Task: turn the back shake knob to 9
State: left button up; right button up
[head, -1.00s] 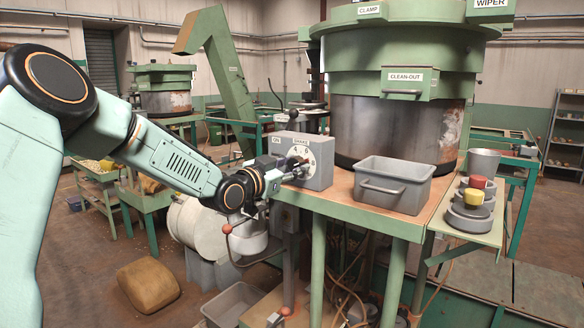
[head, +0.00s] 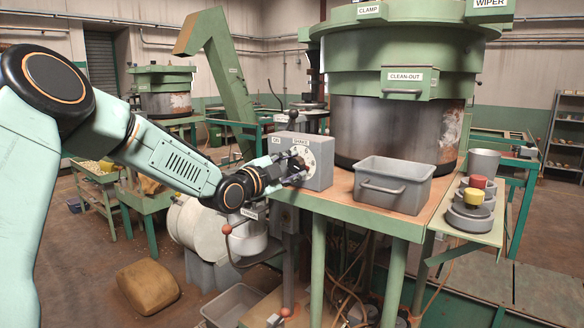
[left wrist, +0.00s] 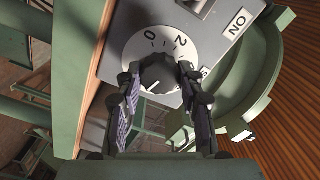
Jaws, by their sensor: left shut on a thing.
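A grey control box (head: 322,158) stands on the green-edged table. Its front has a white numbered dial (head: 311,157) under a SHAKE label. The dial (left wrist: 127,49) also shows in the left wrist view, with 0 and 2 readable at its top. My left gripper (head: 297,174) is at the dial. In the left wrist view its two fingers (left wrist: 159,76) close on opposite sides of the dark shake knob (left wrist: 158,73). A white mark on the knob points to the lower left there. The number it points at is hidden. My right gripper is not in view.
An ON label and switch (left wrist: 200,6) sit beside the dial on the box. A grey bin (head: 410,190) stands right of the box, below the big hopper (head: 385,125). A red-ball lever (head: 226,229) hangs just below my gripper.

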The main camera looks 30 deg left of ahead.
aim_at(293, 165)
pick_arm(q)
jog(key=shift+m, duration=0.3)
jog(key=o, duration=1.2)
jog(key=shift+s, duration=0.1)
jog(key=s, duration=0.5)
jog(key=shift+a, duration=0.2)
jog(key=shift+s+a, duration=0.1)
jog(key=shift+s, duration=1)
jog(key=shift+s, duration=0.1)
